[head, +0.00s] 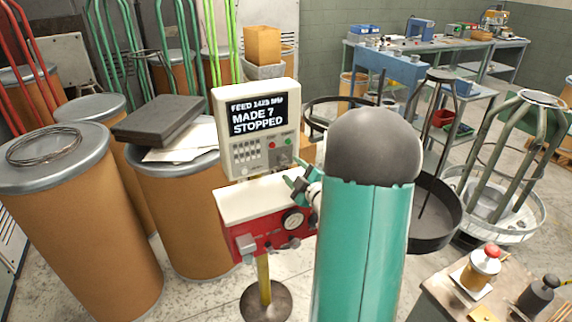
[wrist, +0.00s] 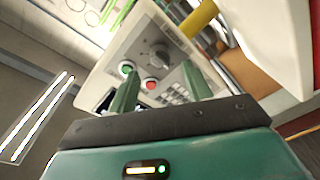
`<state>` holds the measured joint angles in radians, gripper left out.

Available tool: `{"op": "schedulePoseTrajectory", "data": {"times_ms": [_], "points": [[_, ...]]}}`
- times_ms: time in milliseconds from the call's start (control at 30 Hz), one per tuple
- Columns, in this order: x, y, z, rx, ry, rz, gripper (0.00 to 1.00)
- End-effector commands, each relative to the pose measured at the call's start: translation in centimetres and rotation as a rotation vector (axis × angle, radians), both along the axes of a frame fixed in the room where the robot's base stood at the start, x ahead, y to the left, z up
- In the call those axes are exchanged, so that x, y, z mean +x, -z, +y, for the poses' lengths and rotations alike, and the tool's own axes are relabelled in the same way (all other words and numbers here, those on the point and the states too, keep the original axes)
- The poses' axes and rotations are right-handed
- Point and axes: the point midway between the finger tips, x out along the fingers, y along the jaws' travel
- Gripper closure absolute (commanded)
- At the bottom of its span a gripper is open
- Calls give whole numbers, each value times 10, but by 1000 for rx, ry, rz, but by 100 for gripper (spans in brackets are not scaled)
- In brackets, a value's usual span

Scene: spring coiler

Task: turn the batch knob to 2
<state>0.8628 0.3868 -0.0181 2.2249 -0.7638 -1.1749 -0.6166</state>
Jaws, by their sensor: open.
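A dark round knob (wrist: 155,57) is on the cream control panel (wrist: 128,48) in the wrist view, beside a green button (wrist: 127,67) and a red button (wrist: 151,84). No label or number at the knob is readable, so I cannot tell its setting. In the head view the panel (head: 235,110) stands upright, its screen reading "MADE 7 STOPPED"; the knob (head: 283,160) is small there, below the buttons. My gripper (wrist: 160,68) is open, its two green fingers apart with nothing between them gripped. In the head view my gripper (head: 299,185) is just below the panel's lower right.
A red box (head: 245,222) with a dial and knobs is mounted under the panel. Brown drums (head: 75,220) stand at left. A dark round tray (head: 435,210) is behind my arm. A bench (head: 500,285) is at lower right.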

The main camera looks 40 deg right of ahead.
Motion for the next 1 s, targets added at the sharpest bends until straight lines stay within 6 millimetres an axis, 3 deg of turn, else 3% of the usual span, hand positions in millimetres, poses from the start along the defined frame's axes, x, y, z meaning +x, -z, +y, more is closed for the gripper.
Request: {"op": "schedulePoseTrajectory", "data": {"times_ms": [233,600,833,1000], "points": [[38,0,-6,0,-2,0,50],[46,0,-8,0,-1,-1,50],[45,0,-8,0,-1,-1,95],[45,0,-8,4,-1,-1,95]]}}
